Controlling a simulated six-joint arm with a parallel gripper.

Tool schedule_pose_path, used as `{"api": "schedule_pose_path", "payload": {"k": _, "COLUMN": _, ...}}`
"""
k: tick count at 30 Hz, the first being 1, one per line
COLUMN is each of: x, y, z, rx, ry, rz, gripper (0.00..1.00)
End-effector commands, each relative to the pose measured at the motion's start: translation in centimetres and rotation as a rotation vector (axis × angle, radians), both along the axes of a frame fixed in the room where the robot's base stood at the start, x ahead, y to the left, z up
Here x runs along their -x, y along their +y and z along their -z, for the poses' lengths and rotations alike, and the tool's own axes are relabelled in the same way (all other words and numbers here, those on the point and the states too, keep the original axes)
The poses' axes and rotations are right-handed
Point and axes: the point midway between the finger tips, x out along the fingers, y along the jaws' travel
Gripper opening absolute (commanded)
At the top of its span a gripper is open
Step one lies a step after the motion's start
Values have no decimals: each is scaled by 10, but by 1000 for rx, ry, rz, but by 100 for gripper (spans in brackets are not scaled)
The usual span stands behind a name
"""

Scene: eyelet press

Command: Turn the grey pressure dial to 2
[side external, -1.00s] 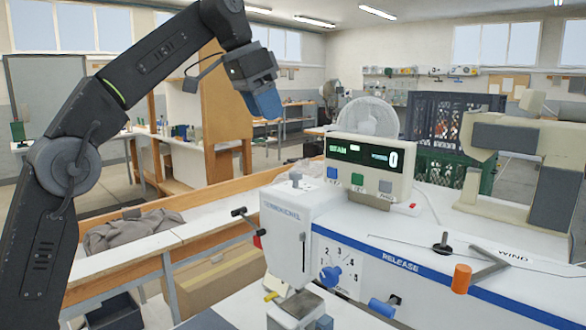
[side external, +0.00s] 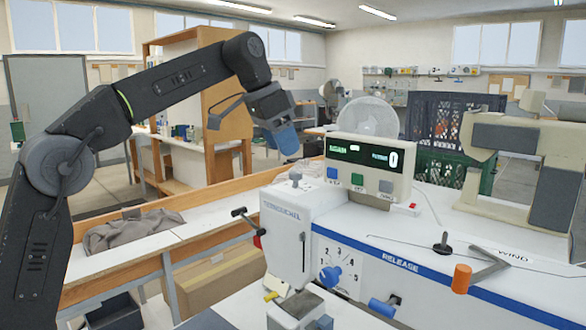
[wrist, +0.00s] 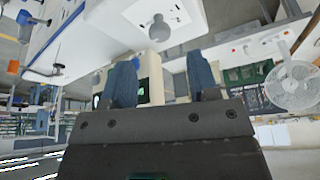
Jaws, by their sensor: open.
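The grey pressure dial (wrist: 160,28) shows in the wrist view as a round grey knob on a white face of the machine, top centre. Its setting is too small to read, and I cannot make it out in the side view. My gripper (side external: 288,148) hangs in the air above and behind the white machine (side external: 290,212), pointing down and slightly right. In the wrist view, its two blue fingers (wrist: 163,75) stand apart with nothing between them, and the dial lies beyond their tips.
A blue dial (side external: 330,275) with printed numbers sits on the machine's front. The display box (side external: 368,165) showing 0 stands on top, close to my gripper. A lever with an orange handle (side external: 461,278) is at right. A fan (side external: 368,117) stands behind.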

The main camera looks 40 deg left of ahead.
Motion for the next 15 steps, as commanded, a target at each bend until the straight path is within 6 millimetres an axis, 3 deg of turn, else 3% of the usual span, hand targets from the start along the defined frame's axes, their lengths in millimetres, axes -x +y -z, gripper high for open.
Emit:
{"api": "schedule_pose_path", "payload": {"k": 6, "x": -13, "y": -6, "z": 37, "rx": 0, "ry": 2, "rz": 1, "gripper": 55}}
{"api": "schedule_pose_path", "payload": {"k": 15, "x": -22, "y": -9, "z": 57, "rx": -1, "ry": -1, "rz": 1, "gripper": 55}}
